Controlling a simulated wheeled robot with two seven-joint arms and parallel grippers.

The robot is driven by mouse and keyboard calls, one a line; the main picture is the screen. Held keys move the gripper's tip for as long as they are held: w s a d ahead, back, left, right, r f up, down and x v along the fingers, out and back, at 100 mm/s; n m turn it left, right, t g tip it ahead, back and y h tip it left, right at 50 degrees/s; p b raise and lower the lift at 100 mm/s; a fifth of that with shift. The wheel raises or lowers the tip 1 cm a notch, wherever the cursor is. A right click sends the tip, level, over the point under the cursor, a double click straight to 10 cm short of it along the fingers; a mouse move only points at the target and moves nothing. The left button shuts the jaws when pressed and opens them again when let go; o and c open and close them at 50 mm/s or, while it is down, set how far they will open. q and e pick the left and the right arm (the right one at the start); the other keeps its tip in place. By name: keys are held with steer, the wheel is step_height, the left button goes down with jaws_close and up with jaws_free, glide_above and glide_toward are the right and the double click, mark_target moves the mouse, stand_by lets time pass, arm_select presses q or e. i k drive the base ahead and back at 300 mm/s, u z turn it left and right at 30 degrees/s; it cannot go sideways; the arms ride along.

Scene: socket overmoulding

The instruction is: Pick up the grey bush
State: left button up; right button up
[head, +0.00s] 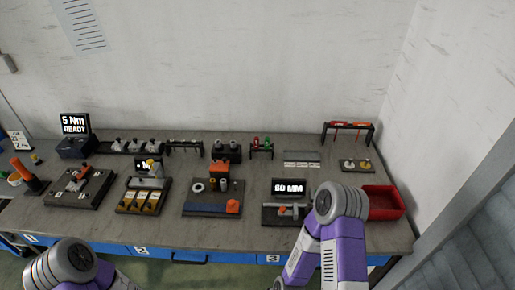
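A dark fixture plate (200,210) sits near the middle of the bench. A small grey cylinder (224,184) stands on it and looks like the grey bush, though it is too small to be sure. A pale ring (198,187) lies to its left, and an orange block (220,167) is behind it. Only links of my two arms show, at the bottom left and the lower right, both well apart from the plate. Neither gripper is visible.
A red bin (383,202) stands at the right end of the bench (350,238). A "60 MM" display (289,188) stands right of the plate. A fixture with yellow parts (145,197) is at its left. Racks line the back.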

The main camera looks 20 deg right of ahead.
mark_target(309, 208)
steer(key=z, duration=0.8)
steer(key=k, duration=0.15)
steer(key=z, duration=0.65)
steer(key=i, duration=0.2)
steer(key=u, duration=0.35)
